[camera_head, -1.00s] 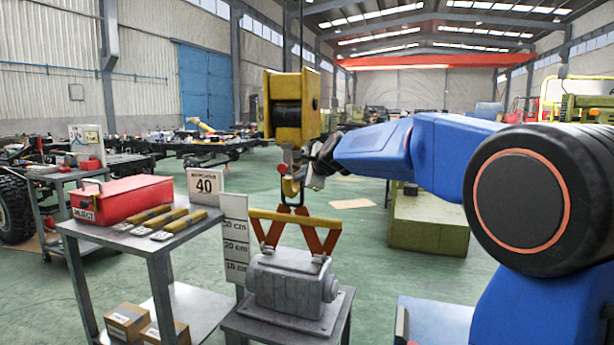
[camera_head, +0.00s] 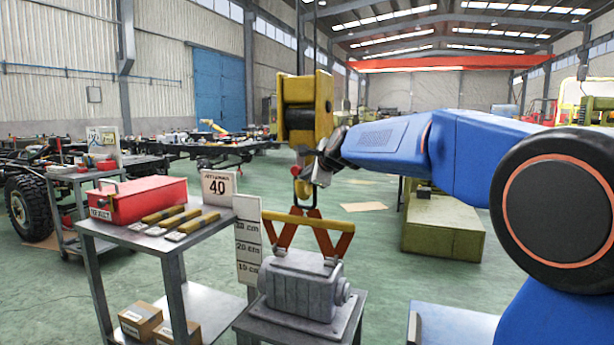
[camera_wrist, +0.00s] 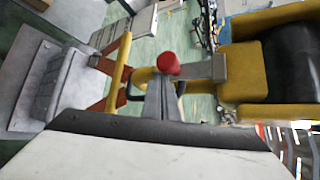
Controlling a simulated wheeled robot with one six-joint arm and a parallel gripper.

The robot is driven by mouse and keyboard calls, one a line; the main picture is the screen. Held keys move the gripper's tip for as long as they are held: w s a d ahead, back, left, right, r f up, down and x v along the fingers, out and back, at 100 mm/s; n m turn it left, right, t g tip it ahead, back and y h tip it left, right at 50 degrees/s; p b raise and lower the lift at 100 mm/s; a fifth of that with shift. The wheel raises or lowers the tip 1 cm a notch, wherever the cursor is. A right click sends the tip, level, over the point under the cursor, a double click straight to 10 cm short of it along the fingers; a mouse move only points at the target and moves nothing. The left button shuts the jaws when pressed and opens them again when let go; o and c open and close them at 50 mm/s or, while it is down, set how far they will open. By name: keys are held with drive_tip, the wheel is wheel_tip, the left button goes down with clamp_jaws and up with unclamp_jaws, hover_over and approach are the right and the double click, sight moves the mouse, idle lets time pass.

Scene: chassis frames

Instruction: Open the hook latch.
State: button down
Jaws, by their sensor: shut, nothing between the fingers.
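The yellow hook (camera_head: 304,190) hangs below the yellow hoist block (camera_head: 325,108). Its latch has a red knob (camera_head: 296,171); the knob also shows in the wrist view (camera_wrist: 168,64). My gripper (camera_head: 312,172) is at the hook, right beside the knob. In the wrist view my shut, empty grey fingers (camera_wrist: 160,95) reach up to just below the knob, overlapping the hook in the picture. I cannot tell whether they touch the latch. The latch's position is hard to make out behind the fingers.
An orange-legged yellow lifting beam (camera_head: 305,221) is under the hook, above a grey gearbox (camera_head: 300,284) on a stand. A height board (camera_head: 248,240) stands left of it. A cart with a red box (camera_head: 140,198) is further left. Green floor is open behind.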

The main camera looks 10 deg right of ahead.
drive_tip(key=shift+s+a+r+g, duration=0.1)
drive_tip(key=shift+s+r+g, duration=0.1)
drive_tip(key=shift+g, duration=0.1)
drive_tip(key=shift+s+a+r+m+g+y, duration=0.25)
drive_tip(key=shift+r+m+g+y, duration=0.55)
drive_tip(key=shift+r+g, duration=0.85)
drive_tip(key=shift+s+a+r+m+g+y, duration=0.2)
drive_tip(key=shift+r+m+g+y, duration=0.65)
drive_tip(key=shift+r, duration=1.45)
drive_tip(key=shift+s+a+r+m+g+y, duration=0.25)
drive_tip(key=shift+r+m+g+y, duration=0.5)
drive_tip(key=shift+r+g, duration=0.95)
drive_tip(key=shift+d+r+t, duration=0.2)
drive_tip(key=shift+r+t, duration=0.1)
drive_tip(key=shift+r, duration=0.15)
